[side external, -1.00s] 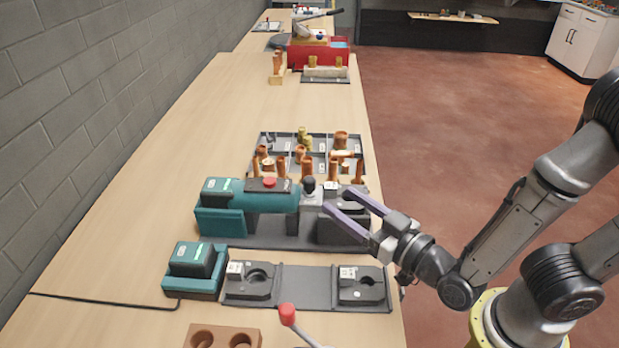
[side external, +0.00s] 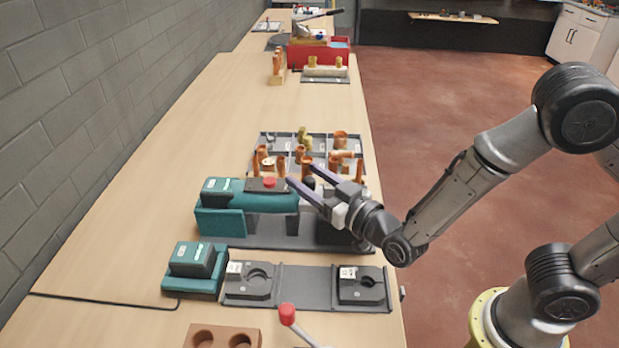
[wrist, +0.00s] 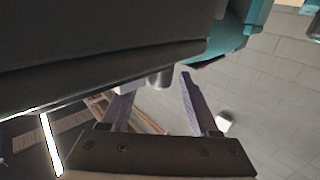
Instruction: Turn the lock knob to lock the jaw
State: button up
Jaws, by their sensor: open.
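The teal press tool (side external: 270,203) lies in its dark holder on the bench, its red button (side external: 269,183) on top. A black knob (side external: 309,182) at its right end shows partly between my gripper's fingers; the jaw beside it is mostly hidden behind my gripper. My gripper (side external: 300,174) is open, its two purple fingers reaching left over that end. I cannot tell if a finger touches the knob.
A dark tray (side external: 264,142) of copper fittings sits just behind the tool. In front are a teal charger with battery (side external: 195,266), two dark jaw holders (side external: 249,281) (side external: 361,285) and a red-tipped lever (side external: 288,314). The bench is clear to the left.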

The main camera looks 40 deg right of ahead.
grip_shut()
jog(key=shift+a+m+h, duration=0.1)
jog(key=shift+m+h, duration=0.3)
jog(key=shift+h, duration=0.2)
jog(key=m+h, duration=0.1)
jog(key=h, duration=0.2)
jog(key=m+g+h, duration=0.1)
jog(key=m+h, duration=0.1)
jog(key=shift+m+h, duration=0.3)
jog(key=shift+h, duration=0.1)
jog(key=m+g+h, duration=0.5)
jog(key=h, duration=0.1)
jog(key=shift+h, duration=0.3)
jog(key=shift+m+g, duration=0.3)
jog(key=shift+m, duration=0.1)
grip_release()
